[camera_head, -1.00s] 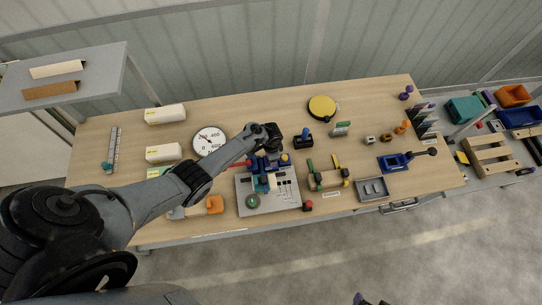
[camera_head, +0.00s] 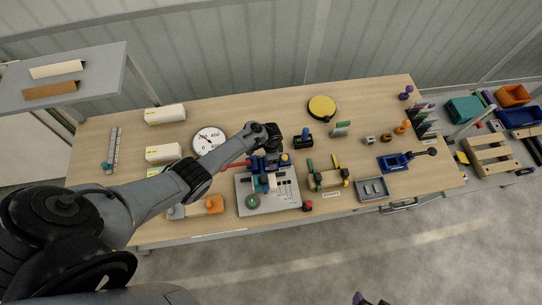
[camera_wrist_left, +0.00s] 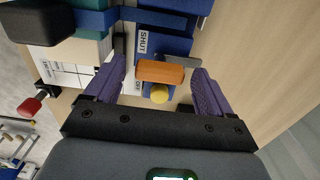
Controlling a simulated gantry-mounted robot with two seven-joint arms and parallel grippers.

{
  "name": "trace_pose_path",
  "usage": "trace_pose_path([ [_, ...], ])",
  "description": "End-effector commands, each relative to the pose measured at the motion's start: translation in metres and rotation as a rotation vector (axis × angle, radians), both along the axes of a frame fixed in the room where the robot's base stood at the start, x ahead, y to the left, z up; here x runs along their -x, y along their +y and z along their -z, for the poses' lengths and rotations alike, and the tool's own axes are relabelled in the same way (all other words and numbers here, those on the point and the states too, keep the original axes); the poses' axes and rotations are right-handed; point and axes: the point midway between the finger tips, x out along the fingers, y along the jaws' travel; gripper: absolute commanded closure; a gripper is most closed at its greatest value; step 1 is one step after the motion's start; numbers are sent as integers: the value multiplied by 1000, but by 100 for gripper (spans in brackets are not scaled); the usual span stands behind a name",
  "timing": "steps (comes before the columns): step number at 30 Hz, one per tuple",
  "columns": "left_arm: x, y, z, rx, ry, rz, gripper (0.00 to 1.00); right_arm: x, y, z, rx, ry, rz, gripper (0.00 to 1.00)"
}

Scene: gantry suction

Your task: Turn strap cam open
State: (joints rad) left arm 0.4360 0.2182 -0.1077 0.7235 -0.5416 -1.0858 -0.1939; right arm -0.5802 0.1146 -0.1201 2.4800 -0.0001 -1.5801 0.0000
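The strap cam appears as an orange bar (camera_wrist_left: 160,72) on a blue fixture (camera_wrist_left: 165,42) in the left wrist view. A white label reading SHUT (camera_wrist_left: 143,41) is beside it, and a yellow round knob (camera_wrist_left: 158,93) is just below it. My left gripper (camera_wrist_left: 159,66) is open, its two purple fingers on either side of the orange bar, with visible gaps to both. In the head view my left gripper (camera_head: 273,143) is over the blue fixture, its fingertips largely hidden. Purple tips, likely my right gripper (camera_head: 366,299), show at the bottom edge, away from the table.
A grey panel (camera_head: 275,200) with a green round knob (camera_head: 252,201) is in front of the fixture. A wooden block with green and yellow levers (camera_head: 327,180) stands to the right. A dial gauge (camera_head: 209,141) is to the left.

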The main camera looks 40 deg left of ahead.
Motion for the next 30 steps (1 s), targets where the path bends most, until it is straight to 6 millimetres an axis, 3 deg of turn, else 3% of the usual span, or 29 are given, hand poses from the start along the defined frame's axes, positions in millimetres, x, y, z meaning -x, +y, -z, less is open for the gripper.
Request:
trace_pose_path([
  [11, 0, 0, -7, 1, 1, -2, 17, 0, -2, -3, 9, 0, -6, 35],
  [30, -1, -1, -99, 2, -1, -1, 17, 0, -1, -29, 3, 0, -2, 35],
])
